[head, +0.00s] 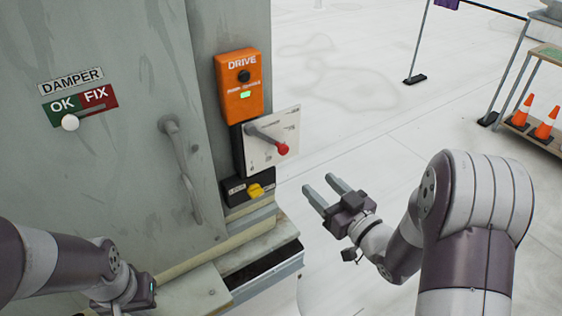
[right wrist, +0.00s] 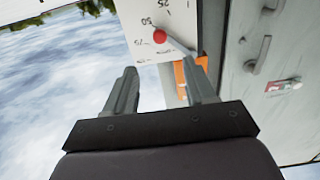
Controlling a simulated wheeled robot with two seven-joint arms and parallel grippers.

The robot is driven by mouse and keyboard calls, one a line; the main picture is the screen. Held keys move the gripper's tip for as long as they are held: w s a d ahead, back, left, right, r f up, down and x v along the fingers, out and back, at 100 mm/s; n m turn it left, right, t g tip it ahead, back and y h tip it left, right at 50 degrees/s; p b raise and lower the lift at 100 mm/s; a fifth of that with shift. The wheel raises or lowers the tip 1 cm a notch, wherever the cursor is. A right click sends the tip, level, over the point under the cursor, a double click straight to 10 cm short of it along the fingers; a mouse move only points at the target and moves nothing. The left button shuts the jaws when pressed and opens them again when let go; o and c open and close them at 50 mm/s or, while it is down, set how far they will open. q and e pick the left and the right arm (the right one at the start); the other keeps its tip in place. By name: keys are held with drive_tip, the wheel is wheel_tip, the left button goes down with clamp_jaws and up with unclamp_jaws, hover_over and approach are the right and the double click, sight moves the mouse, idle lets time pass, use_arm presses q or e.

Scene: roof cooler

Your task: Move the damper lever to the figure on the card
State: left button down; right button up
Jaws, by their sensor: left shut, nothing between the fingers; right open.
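The lever (head: 265,137) with a red knob (head: 283,149) crosses a white scale plate (head: 289,127) on the cabinet's side. In the right wrist view the red knob (right wrist: 159,36) covers part of the plate (right wrist: 135,14), close to small figures that seem to read 50 and 75; I cannot tell the exact setting. My right gripper (head: 320,185) is open and empty, below and right of the knob, apart from it. My left gripper (head: 140,298) is shut and empty low at the left; its fingertips are out of frame. I cannot make out a card with a figure.
A DAMPER sign with OK and FIX fields (head: 80,104) and a white knob at OK is on the cabinet front, beside a handle (head: 180,165). An orange DRIVE box (head: 238,85) is above the plate, a yellow switch (head: 256,190) below. Cones (head: 545,130) stand far right.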

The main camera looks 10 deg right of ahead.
sight(285, 152)
drive_tip(key=p+x, duration=0.2)
drive_tip(key=x, duration=1)
drive_tip(key=shift+w+p, duration=0.2)
drive_tip(key=shift+p, duration=0.15)
drive_tip(key=shift+w+a+f, duration=0.1)
drive_tip(key=shift+w+a, duration=0.05)
drive_tip(key=shift+w, duration=0.15)
